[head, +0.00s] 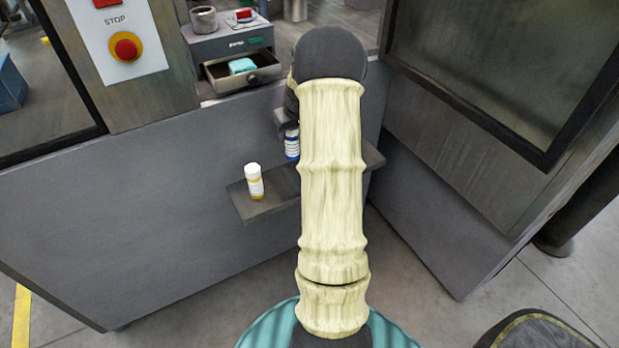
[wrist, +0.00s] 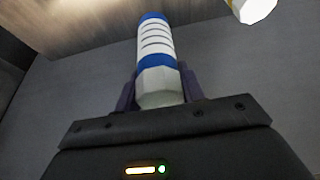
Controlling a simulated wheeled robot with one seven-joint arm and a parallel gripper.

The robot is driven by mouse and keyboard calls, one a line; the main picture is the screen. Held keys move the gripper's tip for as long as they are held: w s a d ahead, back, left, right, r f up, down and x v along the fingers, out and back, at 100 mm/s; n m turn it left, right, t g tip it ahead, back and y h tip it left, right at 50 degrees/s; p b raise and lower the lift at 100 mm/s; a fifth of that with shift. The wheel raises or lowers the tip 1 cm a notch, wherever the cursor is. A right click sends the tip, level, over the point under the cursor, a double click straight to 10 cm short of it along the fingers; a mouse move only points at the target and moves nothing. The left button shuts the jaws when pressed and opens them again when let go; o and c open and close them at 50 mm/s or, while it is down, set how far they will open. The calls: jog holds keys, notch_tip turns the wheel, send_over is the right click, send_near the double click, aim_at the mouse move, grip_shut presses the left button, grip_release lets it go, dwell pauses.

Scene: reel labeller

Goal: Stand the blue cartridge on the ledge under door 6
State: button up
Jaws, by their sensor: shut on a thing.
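The blue cartridge (head: 291,143), white with blue bands, shows in the head view just left of my arm and is partly hidden by it. In the wrist view the blue cartridge (wrist: 155,50) stands between the two dark fingers of my gripper (wrist: 157,92), which is shut on it. The ledge (head: 285,202) is a dark shelf on the grey machine front, partly behind my arm. I cannot tell whether the cartridge touches it. No door number is readable.
A yellow-banded white cartridge (head: 254,181) stands on the left part of the ledge. Above is an open drawer (head: 243,72) with a teal item in it. A red stop button (head: 126,47) is at upper left. A dark-framed glass panel (head: 490,60) is at right.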

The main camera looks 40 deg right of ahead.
aim_at(292, 156)
jog(key=shift+r, duration=0.1)
jog(key=shift+f, duration=3.15)
jog(key=shift+f+b, duration=0.35)
jog(key=shift+f, duration=1.5)
jog(key=shift+f, duration=0.15)
jog(key=o, duration=1.1)
